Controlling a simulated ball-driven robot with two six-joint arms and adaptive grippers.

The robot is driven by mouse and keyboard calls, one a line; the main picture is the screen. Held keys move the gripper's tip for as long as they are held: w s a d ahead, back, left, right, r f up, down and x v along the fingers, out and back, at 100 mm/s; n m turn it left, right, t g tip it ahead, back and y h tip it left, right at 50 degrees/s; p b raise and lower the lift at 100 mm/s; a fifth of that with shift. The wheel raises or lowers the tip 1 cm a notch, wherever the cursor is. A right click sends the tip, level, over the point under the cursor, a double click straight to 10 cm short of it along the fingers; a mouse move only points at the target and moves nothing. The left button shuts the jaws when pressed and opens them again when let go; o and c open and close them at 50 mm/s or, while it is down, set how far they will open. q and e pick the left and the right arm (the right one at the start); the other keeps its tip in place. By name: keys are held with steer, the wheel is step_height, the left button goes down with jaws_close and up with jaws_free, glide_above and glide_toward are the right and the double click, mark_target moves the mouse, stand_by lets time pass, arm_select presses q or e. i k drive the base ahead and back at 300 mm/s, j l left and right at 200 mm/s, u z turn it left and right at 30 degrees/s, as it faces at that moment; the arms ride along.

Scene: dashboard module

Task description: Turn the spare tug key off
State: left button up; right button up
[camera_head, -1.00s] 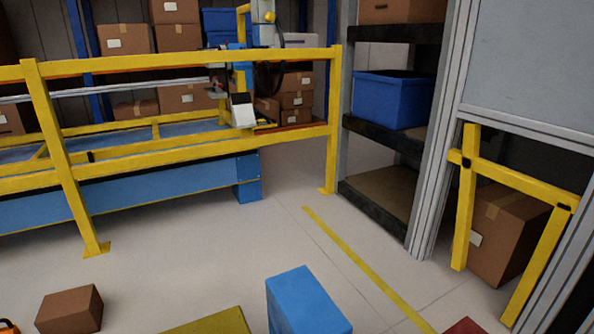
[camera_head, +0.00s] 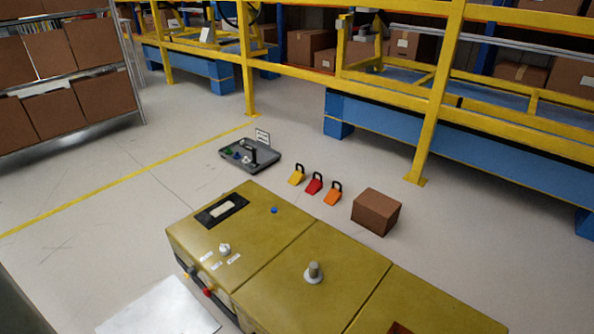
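An olive-yellow dashboard module (camera_head: 290,235) fills the lower middle of the head view. On its left part is a small silver knob or key switch (camera_head: 225,249) with several white labels around it, too small to read. I cannot tell for sure that this is the spare tug key, or which way it is turned. A black recessed panel with a pale display (camera_head: 222,209) lies behind it, with a blue button (camera_head: 274,210) to the right. A silver post (camera_head: 313,272) stands on the middle section. Neither gripper is in view.
Beyond the module are a grey tray (camera_head: 232,164) with small items and a sign, yellow (camera_head: 297,178), red (camera_head: 314,186) and orange (camera_head: 333,197) padlock-shaped things, and a brown box (camera_head: 376,212). A yellow guardrail (camera_head: 436,118) runs behind.

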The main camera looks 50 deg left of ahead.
mark_target(192, 272)
steer(key=u, duration=2.4)
steer(key=j+u, duration=0.1)
steer(key=u, duration=0.25)
steer(key=j+u, duration=0.15)
steer(key=u, duration=0.2)
steer(key=j+u, duration=0.1)
steer(key=u, duration=0.25)
steer(key=i+j, duration=0.2)
steer(key=j, duration=0.15)
steer(key=i+j, duration=0.25)
steer(key=j, duration=0.15)
steer(key=i+j+u, duration=0.1)
steer(key=j, duration=0.3)
steer(key=i+z, duration=0.35)
steer(key=i+j+z, duration=0.1)
steer(key=i+z, duration=0.25)
steer(key=i, duration=0.15)
steer(key=i+j+z, duration=0.2)
steer(key=i+z, duration=0.5)
steer(key=z, duration=0.15)
steer(key=i+j+z, duration=0.1)
steer(key=i+z, duration=0.15)
steer(key=z, duration=0.25)
steer(key=i+j+z, duration=0.2)
steer(key=z, duration=0.25)
steer(key=i+j+z, duration=0.25)
steer(key=z, duration=0.25)
steer(key=j, duration=0.1)
